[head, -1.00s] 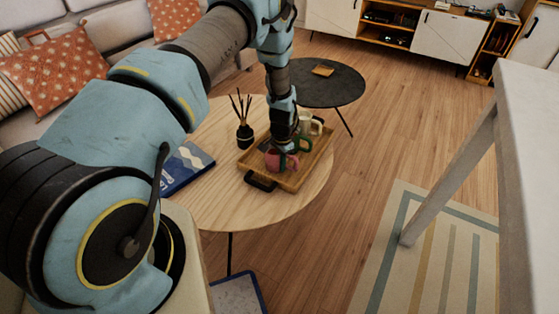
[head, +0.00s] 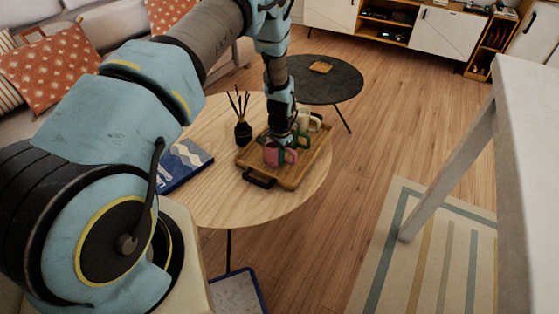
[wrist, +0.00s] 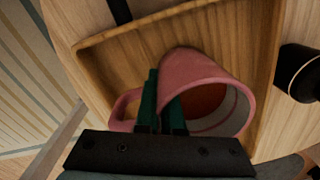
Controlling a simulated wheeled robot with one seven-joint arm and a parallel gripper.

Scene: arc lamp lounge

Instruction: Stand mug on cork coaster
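A pink mug (head: 272,156) is at the near end of the wooden tray on the round light-wood table. In the wrist view the pink mug (wrist: 205,72) shows its open mouth, with its handle to the left. My gripper (head: 280,157) reaches down to it from above. In the wrist view the green fingers of my gripper (wrist: 162,98) are close together at the handle side, with pink mug between them. Whether the mug's base touches the tray is hidden. The cork coaster (head: 321,67) lies on the small dark round table, empty.
The tray (head: 312,160) also carries a cream mug (head: 314,121) and a green mug (head: 304,139), partly hidden behind my gripper. The dark table (head: 345,83) is otherwise clear.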

